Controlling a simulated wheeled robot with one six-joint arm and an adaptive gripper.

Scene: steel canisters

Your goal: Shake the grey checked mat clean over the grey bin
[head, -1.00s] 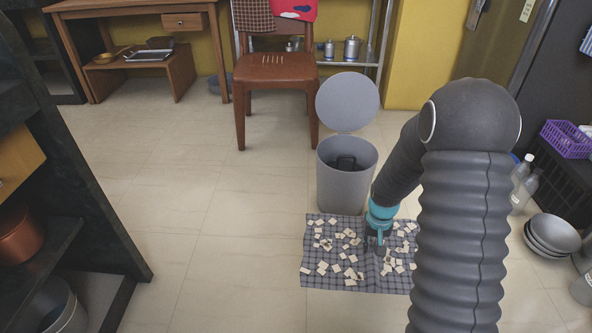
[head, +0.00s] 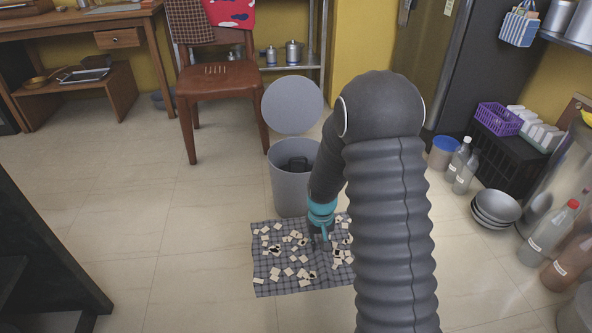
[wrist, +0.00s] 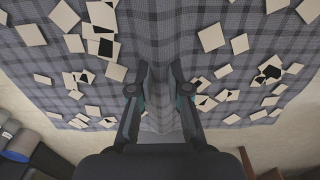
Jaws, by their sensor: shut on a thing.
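The grey checked mat (head: 265,272) is spread low in front of the grey bin in the head view, strewn with many pale square scraps. Dark patches show beside some scraps. It also fills much of the wrist view (wrist: 215,70). My gripper (head: 320,240) is over the mat; in the wrist view its fingers (wrist: 158,85) are closed on a raised fold of it. I cannot tell whether the mat is clear of the floor. The grey bin (head: 289,190) stands upright just behind the mat, open, with something dark inside. A round grey lid (head: 292,105) is raised behind it.
A brown chair (head: 220,85) stands behind the bin. To the right are bottles (head: 458,160), stacked bowls (head: 495,207) and a black crate (head: 510,155). A dark shelf unit (head: 35,270) is at the lower left. The tiled floor left of the mat is clear.

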